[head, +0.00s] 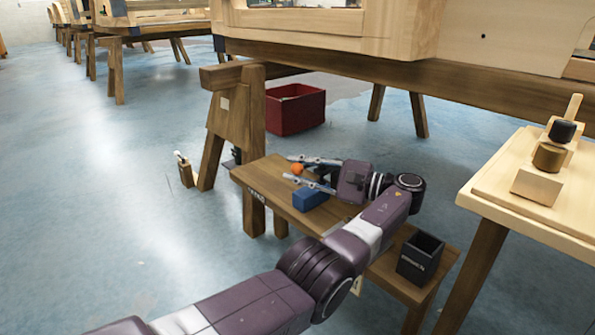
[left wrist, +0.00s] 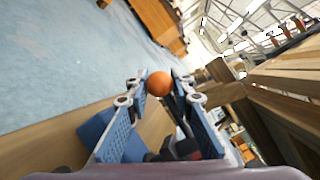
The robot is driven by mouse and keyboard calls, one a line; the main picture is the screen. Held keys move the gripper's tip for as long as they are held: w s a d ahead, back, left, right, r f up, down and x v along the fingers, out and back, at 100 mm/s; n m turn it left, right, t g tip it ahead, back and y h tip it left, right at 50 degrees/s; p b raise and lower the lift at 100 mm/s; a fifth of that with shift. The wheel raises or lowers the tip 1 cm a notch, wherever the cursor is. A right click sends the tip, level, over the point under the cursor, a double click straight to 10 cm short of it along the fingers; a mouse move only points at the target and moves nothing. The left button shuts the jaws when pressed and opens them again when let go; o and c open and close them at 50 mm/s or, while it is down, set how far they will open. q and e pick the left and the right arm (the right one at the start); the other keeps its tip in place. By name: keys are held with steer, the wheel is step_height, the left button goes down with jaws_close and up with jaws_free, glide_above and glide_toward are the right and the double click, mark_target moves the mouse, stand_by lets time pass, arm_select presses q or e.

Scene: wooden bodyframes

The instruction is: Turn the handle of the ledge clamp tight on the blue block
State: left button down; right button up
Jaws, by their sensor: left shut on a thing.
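The blue block (head: 311,199) lies on a low wooden bench (head: 262,181). It also shows at the lower left in the left wrist view (left wrist: 92,128). The clamp's handle has an orange ball (head: 297,169) at its end. In the left wrist view the orange ball (left wrist: 158,83) sits between the two fingers, with a dark rod running back from it. My left gripper (head: 289,168) is shut on the handle at this ball. My fingers and wrist hide much of the clamp, so I cannot tell whether it touches the block. My right gripper is not in view.
A black open box (head: 420,257) stands at the bench's near right end. A wooden trestle (head: 235,125) stands just behind the bench, with a red crate (head: 295,110) beyond it. A light wooden table (head: 500,207) with small parts is at the right. The floor at left is mostly clear.

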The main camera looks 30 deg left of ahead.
arm_select(q)
steer(key=c, duration=1.7)
jaws_free()
steer(key=shift+o, duration=0.2)
step_height(320, 180, up, 10)
steer(key=shift+r, duration=0.1)
